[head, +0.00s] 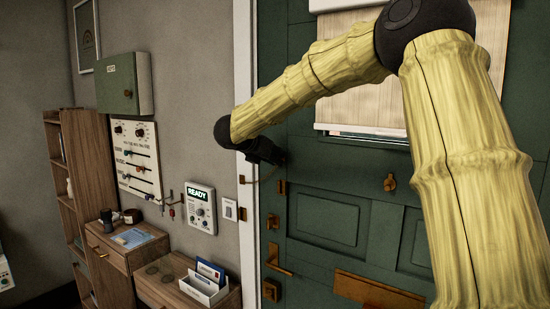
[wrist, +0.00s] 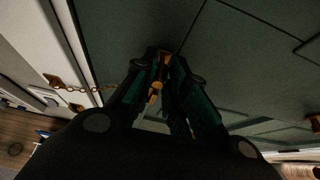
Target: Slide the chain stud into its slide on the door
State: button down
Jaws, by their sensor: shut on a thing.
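The green door (head: 330,190) fills the right of the head view, closed against its white frame (head: 244,120). My gripper (head: 276,158) is at the door's upper left edge, dark and partly hidden by its own wrist. The thin chain (head: 262,179) runs from the frame to my gripper. In the wrist view the chain (wrist: 85,89) hangs from a brass anchor (wrist: 54,81) and passes behind the left finger. My fingers (wrist: 160,72) are closed on a small brass piece, seemingly the chain stud (wrist: 155,92). The slide cannot be told apart clearly behind the fingers.
A brass plate (head: 281,187), lever handle (head: 278,263), knob (head: 389,182) and letter slot (head: 376,292) are on the door. A blind (head: 345,100) hangs above. Wall panels and a wooden cabinet (head: 112,262) stand left.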

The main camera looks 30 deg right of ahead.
jog(key=shift+b, duration=0.45)
jog(key=shift+a+f+b, duration=0.1)
jog(key=shift+f+b, duration=2.55)
jog(key=shift+f, duration=0.25)
jog(key=shift+b, duration=1.35)
jog(key=shift+f+b, duration=2.45)
jog(key=shift+f, duration=0.2)
jog(key=c, duration=1.4)
grip_release()
jog(key=shift+s, duration=0.1)
jog(key=shift+o, duration=0.2)
jog(key=shift+a, duration=0.1)
